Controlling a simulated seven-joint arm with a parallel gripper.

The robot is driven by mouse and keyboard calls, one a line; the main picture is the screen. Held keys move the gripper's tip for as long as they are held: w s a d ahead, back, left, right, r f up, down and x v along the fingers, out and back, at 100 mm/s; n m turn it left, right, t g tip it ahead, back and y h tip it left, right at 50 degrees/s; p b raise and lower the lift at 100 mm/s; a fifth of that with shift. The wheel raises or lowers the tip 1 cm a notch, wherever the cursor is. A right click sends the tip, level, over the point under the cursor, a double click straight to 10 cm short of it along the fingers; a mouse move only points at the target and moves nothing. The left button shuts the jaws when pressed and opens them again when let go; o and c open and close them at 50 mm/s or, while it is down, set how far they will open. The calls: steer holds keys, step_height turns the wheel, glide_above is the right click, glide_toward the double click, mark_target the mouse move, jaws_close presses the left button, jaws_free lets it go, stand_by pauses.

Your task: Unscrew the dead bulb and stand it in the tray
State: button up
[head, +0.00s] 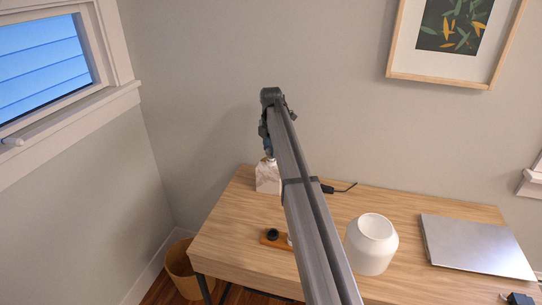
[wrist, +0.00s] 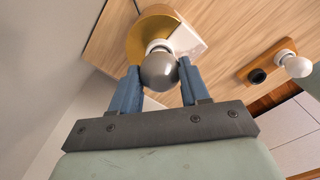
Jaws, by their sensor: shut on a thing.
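The dead bulb (wrist: 159,71), a grey globe with a white neck, is between the blue fingers of my gripper (wrist: 158,84) in the wrist view. My gripper is shut on it. The bulb is over the lamp's brass-coloured disc (wrist: 137,49) and white marble base (wrist: 188,42); I cannot tell whether it still sits in the socket. In the head view my gripper (head: 268,146) is just above the marble base (head: 267,178). The wooden tray (head: 272,243) has a dark round holder (head: 272,234). A white bulb (wrist: 296,66) stands in the tray (wrist: 272,63), mostly hidden by my arm in the head view.
A white round shade (head: 371,247) stands right of my arm on the wooden desk (head: 225,243). A closed silver laptop (head: 478,246) lies further right. A dark cable (head: 340,189) lies behind my arm. A waste basket (head: 181,265) stands on the floor at left. The desk left of the tray is clear.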

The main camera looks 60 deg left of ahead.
steer(key=n, duration=0.4)
steer(key=o, duration=1.1)
steer(key=shift+o, duration=0.2)
